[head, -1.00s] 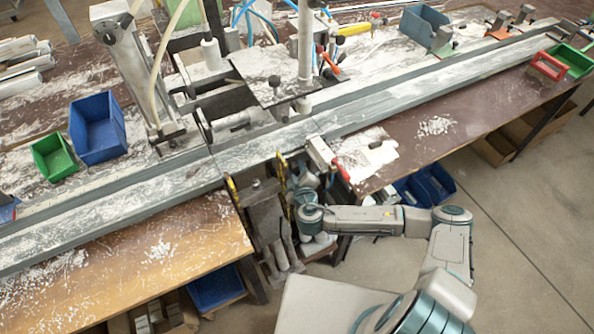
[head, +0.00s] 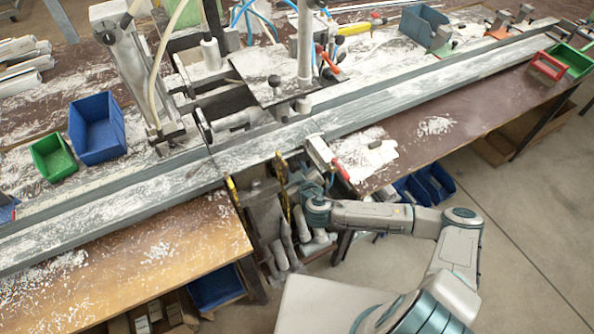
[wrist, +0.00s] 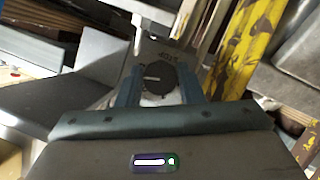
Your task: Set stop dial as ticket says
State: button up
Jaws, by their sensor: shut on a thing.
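The black round stop dial (wrist: 160,78) sits on a grey plate in the wrist view, with faint lettering above it that looks like STOP seen upside down. A short pale mark on its face points left. My gripper (wrist: 161,90) has one blue-grey finger on each side of the dial and is shut on it. In the head view the dial and fingertips are hidden behind my wrist, at the bench gap below the profile rail. I cannot make out a readable ticket in either view.
A long grey rail (head: 110,212) crosses both benches. A yellow-black striped post (wrist: 245,45) stands close right of my gripper in the wrist view. Blue bins (head: 425,185) sit under the right bench. Floor at right is clear.

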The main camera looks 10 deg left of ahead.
jog(key=o, duration=0.7)
jog(key=b+v, duration=0.2)
jog(key=v, duration=1.1)
jog(key=shift+s+d, duration=0.25)
jog(key=shift+s, duration=0.05)
jog(key=shift+r, duration=0.1)
